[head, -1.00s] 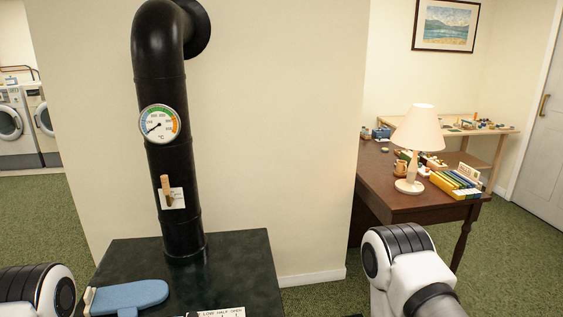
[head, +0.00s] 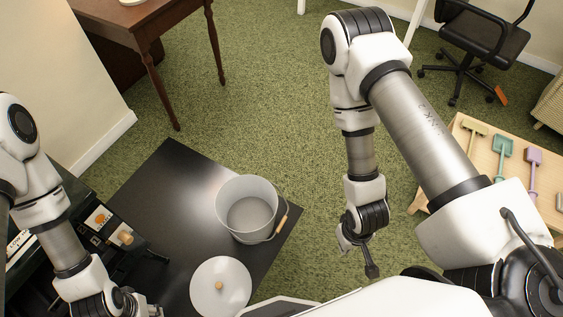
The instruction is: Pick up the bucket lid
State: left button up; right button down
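The bucket lid (head: 232,281) is a round white disc with a small wooden knob (head: 219,286) in its middle. It lies on the black floor plate (head: 165,185), just in front of an open, pale metal bucket (head: 228,197) with a wooden-grip handle. My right gripper (head: 358,262) hangs to the right of the lid and bucket, apart from both; its fingers look spread and empty. My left gripper (head: 150,312) is at the bottom edge, left of the lid, and mostly cut off.
A dark stove (head: 88,265) with a wooden knob stands at left. A wooden table (head: 125,22) is behind the plate. At right are a low wooden rack with toy shovels (head: 503,150) and an office chair (head: 485,40). Green carpet between them is clear.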

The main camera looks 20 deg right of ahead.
aim_at(221, 286)
jog(key=k+z, duration=0.15)
jog(key=k, duration=0.3)
jog(key=k+u, duration=0.25)
jog(key=k, duration=0.15)
jog(key=k+j+u, duration=0.25)
jog(key=i+l+u, duration=0.1)
jog(key=i+u, duration=0.2)
jog(key=i, duration=0.6)
